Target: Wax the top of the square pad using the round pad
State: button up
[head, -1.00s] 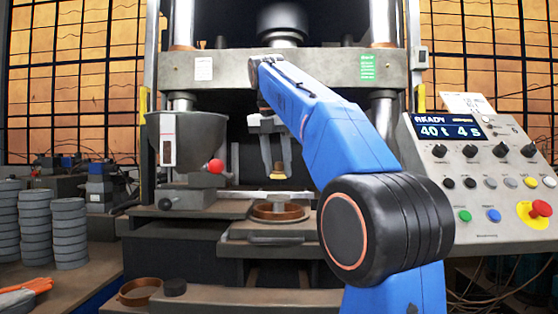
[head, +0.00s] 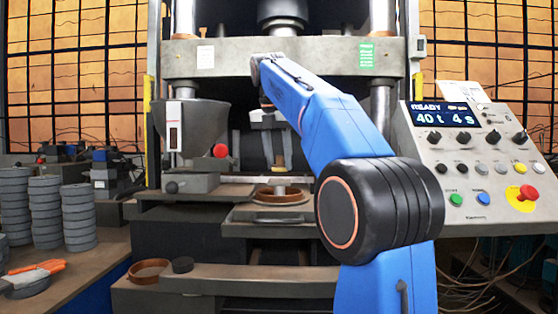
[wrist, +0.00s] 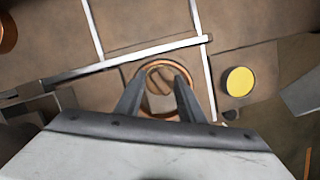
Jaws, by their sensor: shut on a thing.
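My gripper (head: 276,160) hangs over the press bed. It is shut on a small yellowish thing (head: 278,168) at its fingertips, too small to identify surely. In the wrist view my gripper (wrist: 161,78) points down over that ring (wrist: 147,70). A yellow round disc (wrist: 238,81) lies to the right of the ring there. I cannot make out a square pad.
Stacked grey discs (head: 79,215) and orange gloves (head: 35,275) are on the left bench. The hopper (head: 205,125) with its red knob stands left of my gripper. A control panel (head: 475,150) stands at right.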

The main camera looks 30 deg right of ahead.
aim_at(279, 180)
jog(key=shift+f, duration=1.1)
dwell(0.4)
jog(key=shift+s, duration=0.15)
jog(key=shift+s+a+r, duration=0.1)
jog(key=shift+s+a, duration=0.4)
jog(key=shift+s, duration=0.15)
jog(key=shift+s+a+r, duration=0.1)
jog(key=shift+s+a, duration=0.35)
jog(key=shift+s, duration=0.2)
jog(key=shift+s+a+f, duration=0.1)
jog(key=shift+s+a, duration=0.4)
jog(key=shift+s, duration=0.25)
jog(key=shift+s+a+f, duration=0.1)
jog(key=shift+s+a, duration=0.4)
jog(key=shift+s, duration=0.25)
jog(key=shift+w+d, duration=0.1)
jog(key=shift+w+d+f, duration=0.1)
jog(key=shift+w+d, duration=0.55)
jog(key=shift+w, duration=0.35)
jog(key=shift+w+d+f, duration=0.1)
jog(key=shift+w+d, duration=0.5)
jog(key=shift+w, duration=0.35)
jog(key=shift+w+d, duration=0.65)
jog(key=shift+w, duration=0.3)
